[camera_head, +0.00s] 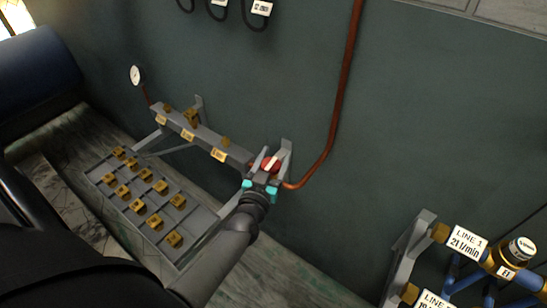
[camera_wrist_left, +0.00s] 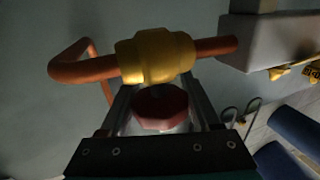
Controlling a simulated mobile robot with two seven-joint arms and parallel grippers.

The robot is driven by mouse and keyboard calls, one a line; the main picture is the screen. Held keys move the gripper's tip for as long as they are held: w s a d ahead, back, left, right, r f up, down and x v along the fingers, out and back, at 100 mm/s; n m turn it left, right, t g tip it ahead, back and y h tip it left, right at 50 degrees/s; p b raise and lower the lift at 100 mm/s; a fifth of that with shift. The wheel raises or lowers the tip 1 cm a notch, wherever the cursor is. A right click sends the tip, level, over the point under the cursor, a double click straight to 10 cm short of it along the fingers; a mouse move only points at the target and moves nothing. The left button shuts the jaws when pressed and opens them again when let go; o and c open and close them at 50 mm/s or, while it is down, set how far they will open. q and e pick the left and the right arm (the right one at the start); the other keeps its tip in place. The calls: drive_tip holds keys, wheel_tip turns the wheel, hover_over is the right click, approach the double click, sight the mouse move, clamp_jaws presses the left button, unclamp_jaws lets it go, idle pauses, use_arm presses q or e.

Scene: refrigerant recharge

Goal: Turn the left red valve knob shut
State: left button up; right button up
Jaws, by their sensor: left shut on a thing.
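The red valve knob (camera_head: 271,164) sits at the right end of a grey wall-mounted bar, partly hidden by my gripper. My left gripper (camera_head: 269,161) reaches it from below and is shut on it. In the left wrist view the red knob (camera_wrist_left: 160,108) lies between the two fingers of my left gripper (camera_wrist_left: 161,95). A brass valve body (camera_wrist_left: 155,57) on a copper pipe (camera_wrist_left: 217,46) is just beyond the knob. The knob's turn angle cannot be told. My right gripper is not in view.
The grey bar (camera_head: 205,135) carries brass fittings and yellow tags. A gauge (camera_head: 136,74) is at its left. A grey tray (camera_head: 196,238) with several brass blocks lies below. A copper pipe (camera_head: 343,80) climbs the wall. A LINE 1 pipe assembly (camera_head: 467,243) stands lower right.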

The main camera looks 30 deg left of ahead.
use_arm(q)
drive_tip(key=shift+d+m+h+b, duration=0.15)
drive_tip(key=shift+m+h+b, duration=0.2)
drive_tip(key=shift+m+h, duration=0.55)
drive_tip(key=o, duration=1.4)
drive_tip(key=s, duration=0.5)
drive_tip(key=s+d, duration=0.1)
drive_tip(key=s, duration=0.4)
drive_tip(key=s+p, duration=0.1)
drive_tip(key=s, duration=0.4)
drive_tip(key=shift+d, duration=0.35)
